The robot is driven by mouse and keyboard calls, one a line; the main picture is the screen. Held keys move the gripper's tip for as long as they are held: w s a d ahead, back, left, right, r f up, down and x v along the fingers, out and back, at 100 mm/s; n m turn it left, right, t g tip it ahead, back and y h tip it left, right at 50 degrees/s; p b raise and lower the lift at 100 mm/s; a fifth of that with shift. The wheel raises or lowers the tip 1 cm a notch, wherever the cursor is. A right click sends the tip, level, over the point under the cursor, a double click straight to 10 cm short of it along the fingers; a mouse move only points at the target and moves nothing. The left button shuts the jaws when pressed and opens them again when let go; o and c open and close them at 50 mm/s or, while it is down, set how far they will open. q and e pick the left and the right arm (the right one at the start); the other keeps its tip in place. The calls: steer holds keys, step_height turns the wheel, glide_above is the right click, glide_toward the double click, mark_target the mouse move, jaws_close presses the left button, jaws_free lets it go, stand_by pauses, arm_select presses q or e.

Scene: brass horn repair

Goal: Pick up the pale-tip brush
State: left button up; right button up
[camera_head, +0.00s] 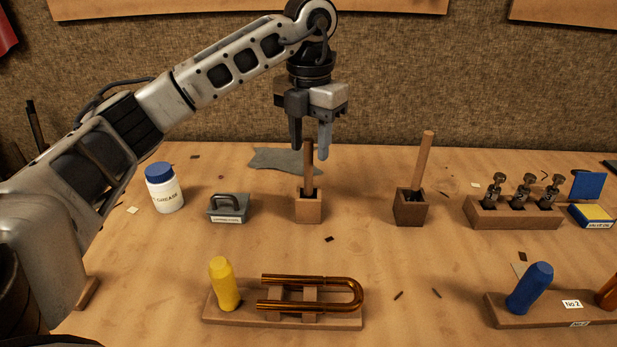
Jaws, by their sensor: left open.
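Two brushes with wooden handles stand in small blocks on the bench. The left brush (309,166) has a darker brown handle, upright in a light wooden block (308,209). The right brush (424,159) has a lighter handle, leaning slightly right in a dark brown block (410,211). The brush tips are down in the blocks, so I cannot tell which is pale. My left gripper (310,148) points down, open, over the left brush. The top of that handle shows between its fingers; I see no clear contact. My right gripper is out of view.
A grease jar (164,188), a grey handled block (229,207) and a grey cloth (285,160) are nearby. In front is a wooden stand (225,314) with a yellow peg and copper tube. A valve rack (512,213) stands right. The bench between the blocks is clear.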

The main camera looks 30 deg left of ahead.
arm_select(q)
glide_above(308, 194)
steer(key=f, duration=0.5)
steer(key=shift+w+a, duration=0.2)
steer(key=shift+w, duration=0.15)
jaws_close()
